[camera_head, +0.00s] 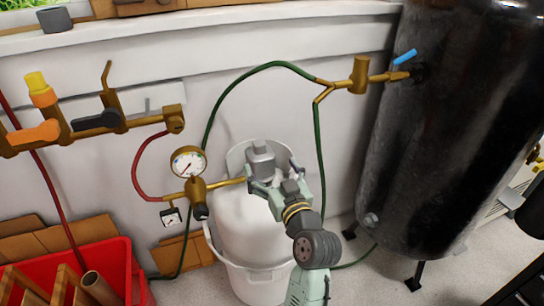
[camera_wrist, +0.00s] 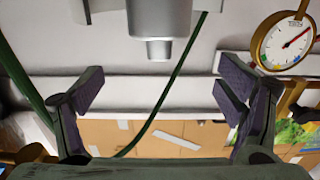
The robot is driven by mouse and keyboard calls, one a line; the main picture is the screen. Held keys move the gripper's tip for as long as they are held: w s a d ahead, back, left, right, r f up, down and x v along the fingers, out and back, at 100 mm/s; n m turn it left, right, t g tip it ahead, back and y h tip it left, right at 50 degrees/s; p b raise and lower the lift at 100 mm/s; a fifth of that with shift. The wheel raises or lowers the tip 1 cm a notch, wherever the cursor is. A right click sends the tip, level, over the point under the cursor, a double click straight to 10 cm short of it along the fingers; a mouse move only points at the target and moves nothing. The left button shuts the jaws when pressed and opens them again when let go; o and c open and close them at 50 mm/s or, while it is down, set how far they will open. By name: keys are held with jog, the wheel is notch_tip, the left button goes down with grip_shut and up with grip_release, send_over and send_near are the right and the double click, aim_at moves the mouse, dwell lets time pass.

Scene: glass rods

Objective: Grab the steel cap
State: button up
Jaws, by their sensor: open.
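The steel cap (camera_head: 261,152) appears to be the grey, stepped metal piece above the white tank in the head view. In the wrist view a grey cylinder with a narrower lower end (camera_wrist: 160,22), which looks like the same piece, hangs into the top centre. My gripper (camera_head: 277,172) is open, its fingers on either side of the cap's lower part in the head view. In the wrist view my gripper (camera_wrist: 159,84) has its fingers wide apart with nothing between the tips. I cannot tell whether any finger touches the cap.
A brass pressure gauge (camera_head: 188,162) with brass pipe stands close left of my gripper. A green hose (camera_head: 318,140) runs close behind it. The white tank (camera_head: 250,230) is below. A black tank (camera_head: 440,130) stands right, and a red crate (camera_head: 118,268) lower left.

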aim_at(261, 148)
jog(key=p+x, duration=0.1)
jog(key=x, duration=0.3)
jog(key=shift+w+a+r, duration=0.15)
jog(key=shift+w+a, duration=0.05)
jog(key=shift+w, duration=0.05)
jog(key=p+x, duration=0.1)
jog(key=x, duration=0.3)
jog(key=shift+w+d+r+p, duration=0.1)
jog(key=shift+w+d+p, duration=0.1)
jog(key=shift+p, duration=0.2)
jog(key=shift+w+a, duration=0.2)
jog(key=shift+w, duration=0.25)
jog(key=shift+c, duration=0.6)
jog(key=shift+d, duration=0.15)
jog(key=c, duration=1.7)
